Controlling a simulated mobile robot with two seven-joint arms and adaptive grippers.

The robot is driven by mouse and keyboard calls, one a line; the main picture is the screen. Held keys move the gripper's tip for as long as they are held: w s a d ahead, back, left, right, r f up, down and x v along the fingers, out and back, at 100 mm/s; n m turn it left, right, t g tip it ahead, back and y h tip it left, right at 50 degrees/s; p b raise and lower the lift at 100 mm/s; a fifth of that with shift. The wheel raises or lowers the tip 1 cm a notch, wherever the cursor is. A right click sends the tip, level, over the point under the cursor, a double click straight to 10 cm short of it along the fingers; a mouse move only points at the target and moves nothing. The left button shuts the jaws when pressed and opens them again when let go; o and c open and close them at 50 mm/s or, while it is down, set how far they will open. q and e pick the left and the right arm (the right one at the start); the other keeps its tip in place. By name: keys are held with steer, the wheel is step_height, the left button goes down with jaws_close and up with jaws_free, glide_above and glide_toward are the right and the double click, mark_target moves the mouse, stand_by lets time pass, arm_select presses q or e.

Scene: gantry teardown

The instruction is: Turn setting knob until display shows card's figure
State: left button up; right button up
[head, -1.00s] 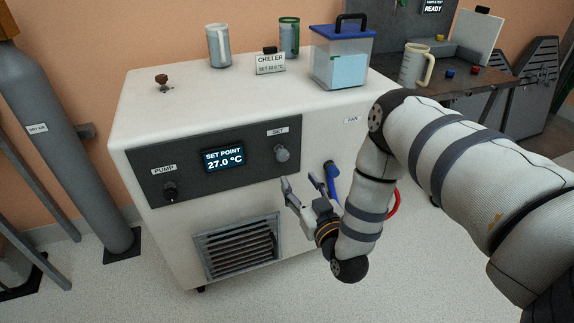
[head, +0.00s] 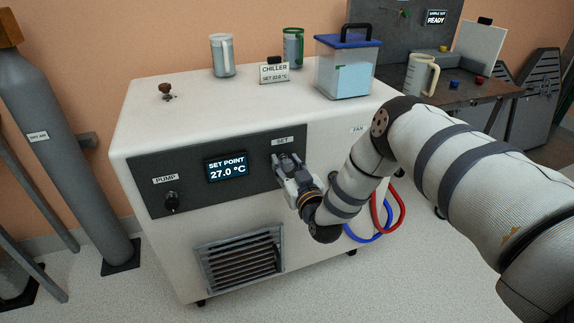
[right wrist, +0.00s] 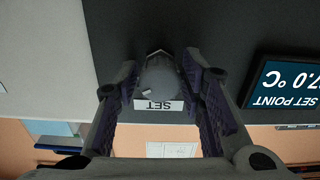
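The setting knob, a grey round knob marked SET, shows in the right wrist view (right wrist: 160,80) between my right gripper's fingers. In the head view the gripper hides most of it. My right gripper (head: 288,163) is at the panel, its fingers on either side of the knob, open as far as I can see; whether they touch it is unclear. The display (head: 227,168) reads SET POINT 27.0 °C; it also shows upside down in the right wrist view (right wrist: 285,85). The card (head: 273,73) on the chiller's top reads CHILLER, with small print that looks like SET 22.0 °C. My left gripper is not in view.
Mugs and a blue-lidded container (head: 347,67) stand on the chiller (head: 200,108). Red and blue hoses (head: 400,212) hang at its right side. A gas cylinder (head: 75,150) stands left.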

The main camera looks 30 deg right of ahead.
steer(key=c, duration=0.6)
steer(key=shift+o, duration=0.2)
steer(key=shift+m, duration=0.3)
steer(key=m, duration=0.3)
steer(key=shift+f, duration=0.15)
steer(key=m, duration=0.3)
steer(key=shift+m, duration=0.3)
steer(key=m+b, duration=0.1)
steer(key=m, duration=0.2)
steer(key=shift+f+m, duration=0.1)
steer(key=shift+m, duration=0.2)
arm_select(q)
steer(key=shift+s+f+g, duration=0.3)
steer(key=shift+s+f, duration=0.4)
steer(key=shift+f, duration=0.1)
arm_select(e)
steer(key=shift+s+m, duration=0.1)
steer(key=shift+m, duration=1.5)
arm_select(q)
steer(key=shift+b, duration=0.3)
